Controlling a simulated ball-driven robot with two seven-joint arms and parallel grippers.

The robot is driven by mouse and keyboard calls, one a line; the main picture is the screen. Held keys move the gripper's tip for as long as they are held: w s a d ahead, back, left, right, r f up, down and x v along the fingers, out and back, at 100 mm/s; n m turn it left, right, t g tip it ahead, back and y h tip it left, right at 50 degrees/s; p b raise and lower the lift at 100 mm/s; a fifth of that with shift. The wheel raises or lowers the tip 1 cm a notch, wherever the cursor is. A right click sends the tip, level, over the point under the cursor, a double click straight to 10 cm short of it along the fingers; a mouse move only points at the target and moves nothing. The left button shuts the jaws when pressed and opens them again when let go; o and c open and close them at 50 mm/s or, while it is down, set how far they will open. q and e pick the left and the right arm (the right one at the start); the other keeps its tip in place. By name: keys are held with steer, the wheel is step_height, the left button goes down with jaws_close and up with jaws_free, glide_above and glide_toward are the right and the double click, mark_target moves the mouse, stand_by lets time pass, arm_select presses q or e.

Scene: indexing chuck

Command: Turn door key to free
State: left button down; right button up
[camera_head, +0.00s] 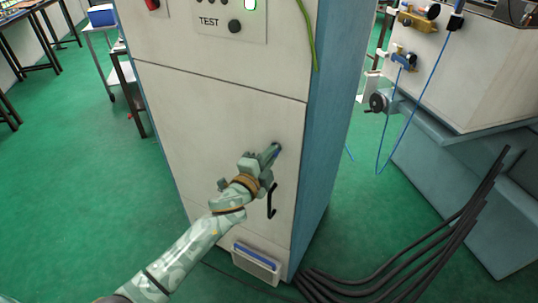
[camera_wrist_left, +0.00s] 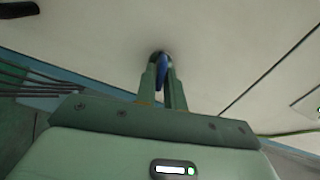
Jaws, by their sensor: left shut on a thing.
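The blue door key (camera_head: 276,152) sits at the white door (camera_head: 215,135) of the cabinet, on the door's right side. My left gripper (camera_head: 269,158) reaches up to it from the lower left and is shut on the key. In the left wrist view the key (camera_wrist_left: 163,76) shows as a narrow blue piece between the two green fingers (camera_wrist_left: 162,88), right against the pale door face. The fingers hide much of the key, so I cannot tell its exact turn angle. My right gripper is in neither view.
A black handle (camera_head: 272,202) hangs on the door just below the key. A TEST panel (camera_head: 225,20) is above, and a green cable (camera_head: 307,35) hangs at upper right. Black hoses (camera_head: 400,255) lie at lower right. Green floor (camera_head: 75,150) is open at left.

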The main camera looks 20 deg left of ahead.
arm_select(q)
steer(key=shift+f+m, duration=0.1)
steer(key=shift+m, duration=1)
steer(key=c, duration=1.5)
jaws_free()
steer(key=shift+c, duration=0.2)
steer(key=s+a+p, duration=0.1)
steer(key=s+a, duration=0.2)
steer(key=s, duration=1.3)
